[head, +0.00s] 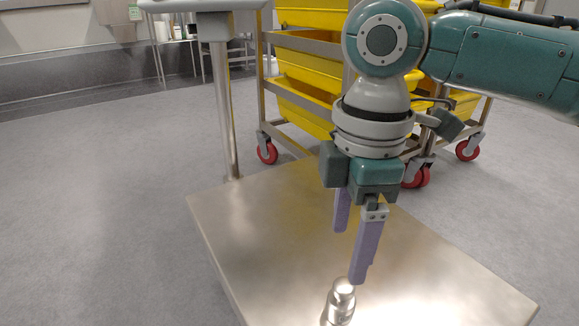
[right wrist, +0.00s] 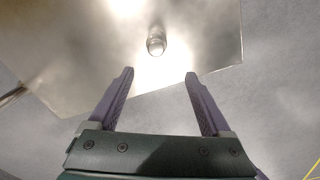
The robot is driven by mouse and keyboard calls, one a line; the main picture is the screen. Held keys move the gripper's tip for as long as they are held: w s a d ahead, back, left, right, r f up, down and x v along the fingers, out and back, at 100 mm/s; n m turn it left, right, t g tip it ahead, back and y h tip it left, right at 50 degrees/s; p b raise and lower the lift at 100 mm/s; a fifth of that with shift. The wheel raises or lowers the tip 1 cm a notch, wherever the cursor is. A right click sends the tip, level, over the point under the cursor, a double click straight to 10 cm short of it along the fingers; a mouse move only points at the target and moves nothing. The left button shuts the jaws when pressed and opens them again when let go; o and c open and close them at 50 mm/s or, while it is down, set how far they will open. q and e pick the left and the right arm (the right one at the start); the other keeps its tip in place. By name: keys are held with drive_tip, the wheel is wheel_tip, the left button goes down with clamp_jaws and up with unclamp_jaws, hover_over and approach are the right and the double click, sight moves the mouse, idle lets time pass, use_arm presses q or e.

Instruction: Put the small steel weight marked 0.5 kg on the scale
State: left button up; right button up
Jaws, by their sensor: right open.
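The small steel weight (head: 340,304) is a shiny cylinder with a knob on top. It stands upright on the bare steel platform (head: 260,235), which looks like the scale's plate, near the bottom of the head view. Its marking cannot be read. My right gripper (head: 350,256) points down, open and empty, just above and behind the weight in the head view. In the right wrist view, the weight (right wrist: 156,42) lies beyond the open fingertips (right wrist: 160,73), roughly centred between them and apart from both. My left gripper is not in view.
A grey post (head: 223,110) rises at the platform's back left corner to a flat grey top (head: 205,4). A metal rack with yellow bins (head: 310,60) and red wheels stands close behind the platform. Grey floor (head: 100,210) is clear on the left.

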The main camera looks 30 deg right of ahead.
drive_tip(key=s+a+f+m+t+y, duration=0.2)
drive_tip(key=s+a+f+m+y, duration=0.15)
drive_tip(key=s+a, duration=0.55)
drive_tip(key=s+d+m+t+h, duration=0.1)
drive_tip(key=s+d+m+h, duration=0.2)
drive_tip(key=s+d+m, duration=0.3)
drive_tip(key=shift+s+d+r+m, duration=0.35)
drive_tip(key=shift+d+r+m, duration=0.05)
drive_tip(key=shift+m, duration=0.65)
